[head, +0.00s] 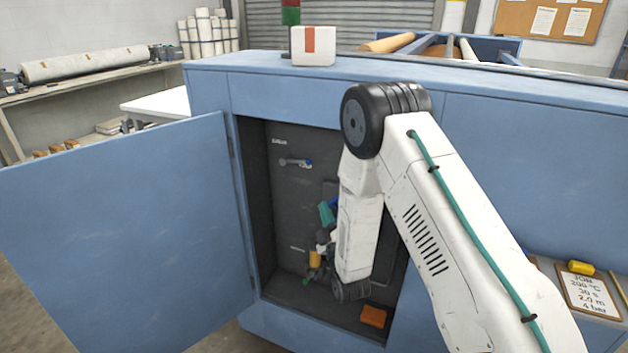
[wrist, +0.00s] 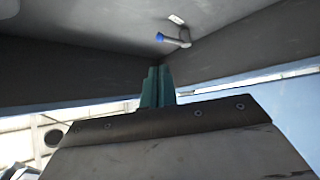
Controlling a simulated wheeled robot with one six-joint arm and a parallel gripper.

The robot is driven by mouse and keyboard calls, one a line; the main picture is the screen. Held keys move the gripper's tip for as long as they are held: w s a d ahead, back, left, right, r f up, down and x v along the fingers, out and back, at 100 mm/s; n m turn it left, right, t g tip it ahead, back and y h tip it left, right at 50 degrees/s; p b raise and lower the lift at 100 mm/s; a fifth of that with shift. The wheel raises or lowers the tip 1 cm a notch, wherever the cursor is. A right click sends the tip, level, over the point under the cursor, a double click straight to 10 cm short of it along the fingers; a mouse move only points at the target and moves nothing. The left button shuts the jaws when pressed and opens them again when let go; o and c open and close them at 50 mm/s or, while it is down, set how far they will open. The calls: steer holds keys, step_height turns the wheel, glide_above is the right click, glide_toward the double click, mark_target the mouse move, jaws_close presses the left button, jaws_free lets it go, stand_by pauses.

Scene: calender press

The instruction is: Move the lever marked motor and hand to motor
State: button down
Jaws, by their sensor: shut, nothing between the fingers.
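A grey lever with a blue tip (head: 297,162) is on the dark back panel inside the open cabinet, in the upper left. It points right. A small pale label (head: 279,141) sits above it; its words are too small to read. In the wrist view the blue-tipped lever (wrist: 174,41) shows beyond the fingers, with a pale plate (wrist: 176,19) beside it. My gripper (head: 327,212) is inside the cabinet, below and right of the lever and apart from it. Its teal fingers (wrist: 157,87) are shut and empty. My arm hides the right part of the panel.
The blue cabinet door (head: 120,235) stands open to the left. A yellow-orange part (head: 315,259) shows low in the cabinet, near another small label (head: 297,248). An orange block (head: 373,316) lies on the cabinet floor. A white box (head: 313,47) stands on top.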

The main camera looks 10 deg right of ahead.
mark_target(308, 164)
steer(key=x, duration=1.4)
steer(key=shift+s, duration=0.1)
steer(key=shift+r, duration=0.15)
